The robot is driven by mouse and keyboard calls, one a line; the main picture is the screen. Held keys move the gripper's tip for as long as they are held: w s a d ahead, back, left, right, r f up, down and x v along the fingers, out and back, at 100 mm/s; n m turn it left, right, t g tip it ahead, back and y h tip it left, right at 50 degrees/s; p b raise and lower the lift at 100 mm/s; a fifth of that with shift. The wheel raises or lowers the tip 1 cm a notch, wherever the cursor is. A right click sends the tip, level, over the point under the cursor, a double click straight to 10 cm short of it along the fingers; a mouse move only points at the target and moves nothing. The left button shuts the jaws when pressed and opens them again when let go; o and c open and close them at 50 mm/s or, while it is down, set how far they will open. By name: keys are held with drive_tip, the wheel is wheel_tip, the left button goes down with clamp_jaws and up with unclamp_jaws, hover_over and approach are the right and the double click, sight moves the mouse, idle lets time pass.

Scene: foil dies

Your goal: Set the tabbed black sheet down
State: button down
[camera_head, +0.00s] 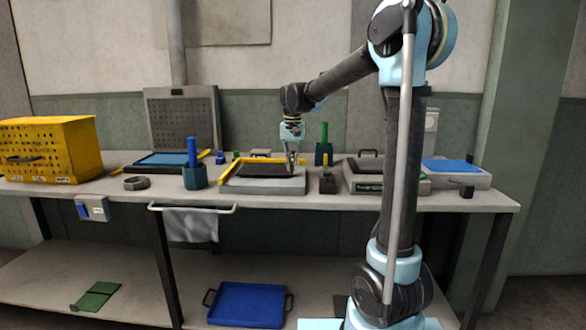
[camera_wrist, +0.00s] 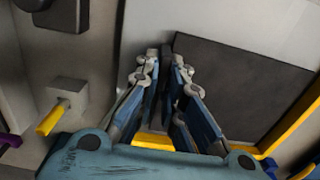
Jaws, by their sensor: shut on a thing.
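The black sheet (camera_head: 262,170) lies flat over a grey block (camera_head: 262,186) with yellow rails, near the middle of the bench in the head view. In the wrist view the sheet (camera_wrist: 240,85) fills the right side, and its tab (camera_wrist: 166,80) appears to be between the fingers. My gripper (camera_head: 291,170) points down at the sheet's right end. In the wrist view my gripper (camera_wrist: 166,58) is shut on the tab. I cannot tell whether the sheet's whole underside touches the block. The fingers hide part of the tab.
A dark blue-green holder (camera_head: 195,178) with a blue handle stands left of the block. A small dark block (camera_head: 327,185) with a yellow handle stands close on the right. A grey case (camera_head: 385,178) is further right. A yellow perforated box (camera_head: 50,150) stands far left.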

drive_tip(key=shift+f, duration=0.5)
drive_tip(key=c, duration=1.7)
unclamp_jaws()
drive_tip(key=shift+r, duration=0.1)
wheel_tip(320, 180, up, 12)
drive_tip(key=s+d+f+t, duration=0.1)
drive_tip(key=s+d+f, duration=0.3)
drive_tip(key=s+d, duration=0.35)
drive_tip(key=s+d+f, duration=0.5)
drive_tip(key=s+d, duration=0.2)
drive_tip(key=s, duration=0.1)
drive_tip(key=s+d+f, duration=0.4)
drive_tip(key=s+f, duration=0.4)
drive_tip(key=f, duration=0.1)
drive_tip(key=s+d+f+t, duration=0.1)
drive_tip(key=s+d+f, duration=0.3)
drive_tip(key=s+f, duration=0.5)
drive_tip(key=shift+s+f+n, duration=0.2)
drive_tip(key=shift+f+n, duration=0.1)
drive_tip(key=shift+f, duration=0.4)
drive_tip(key=shift+d, duration=0.1)
